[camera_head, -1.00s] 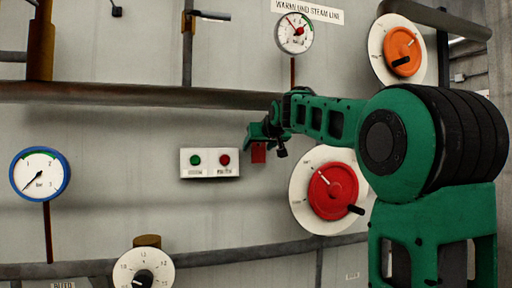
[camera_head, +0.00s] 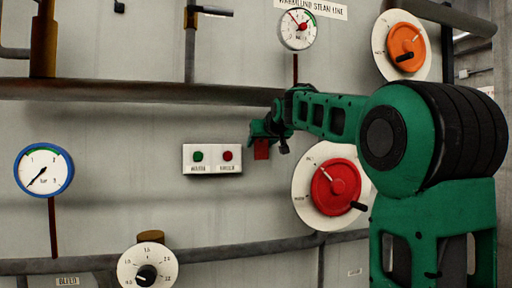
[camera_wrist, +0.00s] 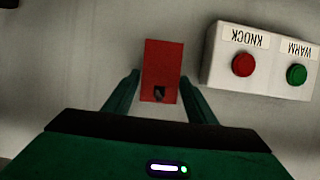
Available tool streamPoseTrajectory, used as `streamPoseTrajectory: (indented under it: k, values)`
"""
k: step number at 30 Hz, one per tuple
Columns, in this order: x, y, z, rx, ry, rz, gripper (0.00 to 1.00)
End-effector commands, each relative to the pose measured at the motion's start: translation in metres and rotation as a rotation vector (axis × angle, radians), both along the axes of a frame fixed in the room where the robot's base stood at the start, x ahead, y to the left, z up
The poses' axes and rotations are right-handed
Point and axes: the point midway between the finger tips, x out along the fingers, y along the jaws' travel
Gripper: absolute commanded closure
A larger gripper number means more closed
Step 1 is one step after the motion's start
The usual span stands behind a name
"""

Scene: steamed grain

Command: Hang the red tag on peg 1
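The red tag (camera_wrist: 161,68) is a flat rectangle with a small dark hole or fitting near its gripper-side end. In the wrist view it sits between the two green fingers of my gripper (camera_wrist: 160,95), which appear closed in on its edges. In the head view the tag (camera_head: 261,149) hangs below my gripper (camera_head: 262,133), in front of the wall just right of the button box. I cannot make out peg 1 in either view.
A white box (camera_head: 212,158) with a green and a red button is left of the tag. A large red-knobbed dial (camera_head: 304,185) is at right. A brown pipe (camera_head: 130,93) crosses the wall above. Gauges and an orange-knobbed dial (camera_head: 403,45) surround the area.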

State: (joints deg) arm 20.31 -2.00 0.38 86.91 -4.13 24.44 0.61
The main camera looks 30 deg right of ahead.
Motion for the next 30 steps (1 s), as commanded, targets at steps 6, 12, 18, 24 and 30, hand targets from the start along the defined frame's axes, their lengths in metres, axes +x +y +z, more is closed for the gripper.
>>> streamPoseTrajectory:
  k: [6,12,18,24,30]
  values:
    - [-0.0001,0.0,0.0001,0.0,0.0,0.0,0.82]
    - [0.0001,0.0001,0.0016,0.0,-0.001,0.0,0.82]
    - [0.0001,0.0002,0.0039,0.0,0.0,0.0,0.82]
    - [0.0,0.0001,0.004,0.0,0.0,0.0,0.82]
    - [-0.001,0.0003,0.0042,0.0,0.0,0.0,0.82]
